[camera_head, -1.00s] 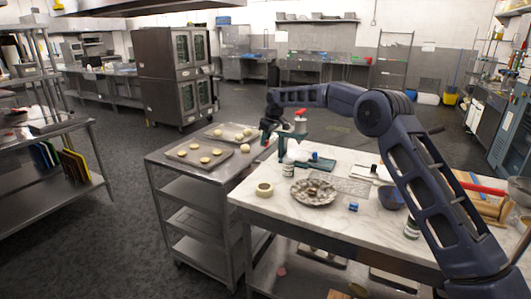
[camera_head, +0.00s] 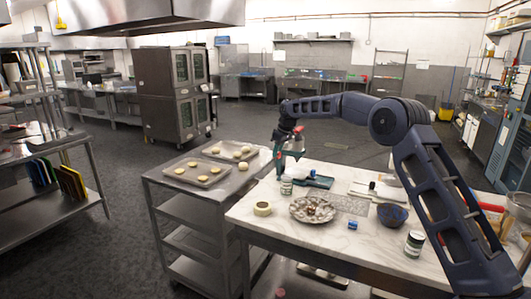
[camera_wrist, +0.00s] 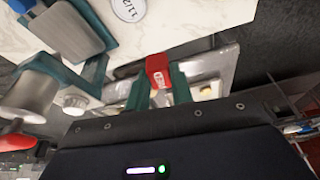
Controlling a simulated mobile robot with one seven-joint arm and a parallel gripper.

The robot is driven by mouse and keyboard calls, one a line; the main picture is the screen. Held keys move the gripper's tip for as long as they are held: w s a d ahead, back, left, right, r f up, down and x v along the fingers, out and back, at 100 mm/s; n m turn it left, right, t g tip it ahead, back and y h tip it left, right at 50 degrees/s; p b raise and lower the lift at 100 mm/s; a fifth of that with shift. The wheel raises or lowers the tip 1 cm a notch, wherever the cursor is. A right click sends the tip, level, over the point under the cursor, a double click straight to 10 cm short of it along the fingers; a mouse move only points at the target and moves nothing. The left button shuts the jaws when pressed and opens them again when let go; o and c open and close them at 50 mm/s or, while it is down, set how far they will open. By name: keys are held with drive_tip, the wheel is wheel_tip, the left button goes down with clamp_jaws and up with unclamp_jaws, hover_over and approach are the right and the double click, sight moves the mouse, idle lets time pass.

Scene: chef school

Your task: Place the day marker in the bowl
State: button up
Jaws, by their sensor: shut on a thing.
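The day marker looks like a small red block with white lettering (camera_wrist: 160,70). It sits between the two green fingers of my gripper (camera_wrist: 161,86) in the wrist view, and the gripper is shut on it. In the head view my gripper (camera_head: 281,168) points down by the far left part of the marble table, close to the steel cart; the block is too small to make out there. The dark blue bowl (camera_head: 392,216) stands on the right part of the marble table, well apart from my gripper.
On the marble table (camera_head: 300,248) are a metal dish (camera_head: 313,209), a tape roll (camera_head: 262,209), a small blue block (camera_head: 352,225) and jars (camera_head: 414,243). A green-framed device stands near my gripper. The steel cart (camera_head: 160,180) holds trays of dough rounds.

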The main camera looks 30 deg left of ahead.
drive_tip(key=w+d+m, duration=0.2)
drive_tip(key=w+d, duration=0.3)
drive_tip(key=d, duration=0.8)
drive_tip(key=m+t+h, duration=0.1)
drive_tip(key=m+t, duration=0.1)
drive_tip(key=m, duration=0.3)
hover_over(394, 208)
drive_tip(key=s, duration=0.5)
wheel_tip(394, 208, down, 6)
drive_tip(key=r, duration=0.1)
drive_tip(key=shift+s+a+f, duration=0.1)
drive_tip(key=shift+a+f, duration=0.05)
drive_tip(key=shift+f, duration=2.65)
drive_tip(key=shift+s+a+f, duration=0.1)
drive_tip(key=shift+a+f, duration=0.05)
drive_tip(key=shift+f, duration=2.6)
drive_tip(key=o, duration=1)
drive_tip(key=shift+o, duration=0.2)
